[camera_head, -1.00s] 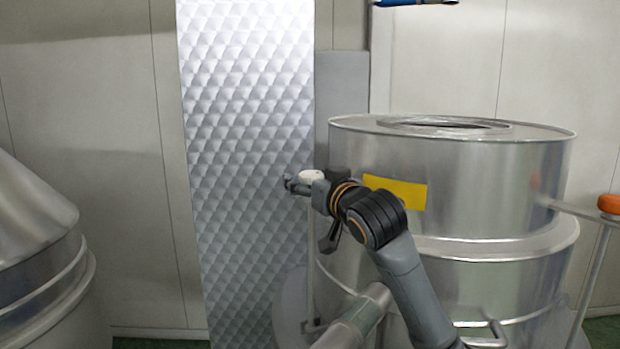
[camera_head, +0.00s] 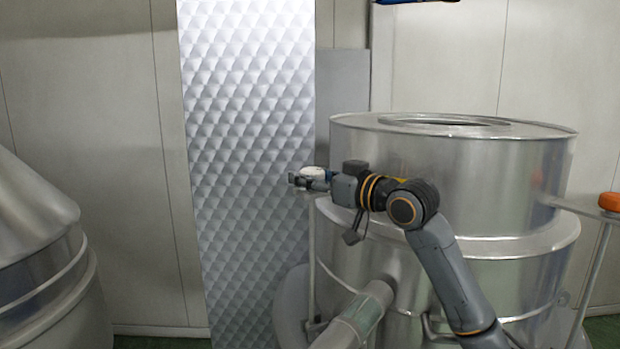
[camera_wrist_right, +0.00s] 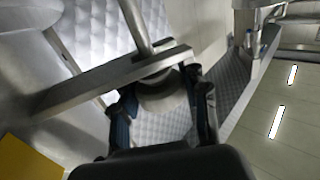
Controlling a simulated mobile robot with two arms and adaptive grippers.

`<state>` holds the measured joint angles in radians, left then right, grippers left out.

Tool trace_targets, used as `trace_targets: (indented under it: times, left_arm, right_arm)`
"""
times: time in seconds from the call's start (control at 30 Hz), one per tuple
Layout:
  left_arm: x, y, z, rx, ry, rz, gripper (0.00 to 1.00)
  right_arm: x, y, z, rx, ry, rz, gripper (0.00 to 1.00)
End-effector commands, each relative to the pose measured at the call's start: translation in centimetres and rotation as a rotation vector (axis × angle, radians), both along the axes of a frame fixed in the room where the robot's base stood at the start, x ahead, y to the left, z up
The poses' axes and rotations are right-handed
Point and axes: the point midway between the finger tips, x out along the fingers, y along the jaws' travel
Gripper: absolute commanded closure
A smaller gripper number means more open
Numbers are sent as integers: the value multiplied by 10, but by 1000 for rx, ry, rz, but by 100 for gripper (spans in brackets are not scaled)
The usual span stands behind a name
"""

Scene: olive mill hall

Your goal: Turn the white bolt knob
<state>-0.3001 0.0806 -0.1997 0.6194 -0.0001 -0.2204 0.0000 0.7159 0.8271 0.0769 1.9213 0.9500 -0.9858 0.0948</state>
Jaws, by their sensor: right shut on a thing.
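The white bolt knob (camera_head: 314,171) is at the left side of the steel tank in the head view, at the top of a thin upright rod (camera_head: 312,260). My right gripper (camera_head: 306,181) reaches it from the right, with its forearm below right. In the right wrist view the knob (camera_wrist_right: 160,96) sits between the two fingers of the right gripper (camera_wrist_right: 163,108), which is shut on it. The fingers hide part of the knob. A flat metal bar (camera_wrist_right: 85,88) and a round rod cross beside the knob in that view. My left gripper is not in view.
The steel tank (camera_head: 480,190) stands close to the arm, with a pipe (camera_head: 365,315) jutting out below. A quilted metal panel (camera_head: 245,130) is behind the gripper. An orange knob (camera_head: 609,202) is at the far right. A steel cone vessel (camera_head: 35,225) is at left.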

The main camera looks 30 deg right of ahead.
Motion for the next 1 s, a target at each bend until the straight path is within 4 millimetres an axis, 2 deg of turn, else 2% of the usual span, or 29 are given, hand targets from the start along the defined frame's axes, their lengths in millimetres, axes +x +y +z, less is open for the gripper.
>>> trace_targets:
  times: [0.2, 0.53, 0.57, 0.67, 1.0]
  left_arm:
    - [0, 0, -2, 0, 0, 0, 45]
    - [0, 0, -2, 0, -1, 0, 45]
    - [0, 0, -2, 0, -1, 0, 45]
    - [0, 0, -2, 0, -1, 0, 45]
    - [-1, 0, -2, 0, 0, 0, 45]
  right_arm:
    - [0, 0, -3, 0, 5, 75, 88]
    - [0, 1, -3, 2, 7, 83, 88]
    - [0, 1, -3, 2, 7, 83, 52]
    - [0, 1, -3, 2, 7, 83, 32]
    - [-1, 0, -1, 1, 3, 81, 31]
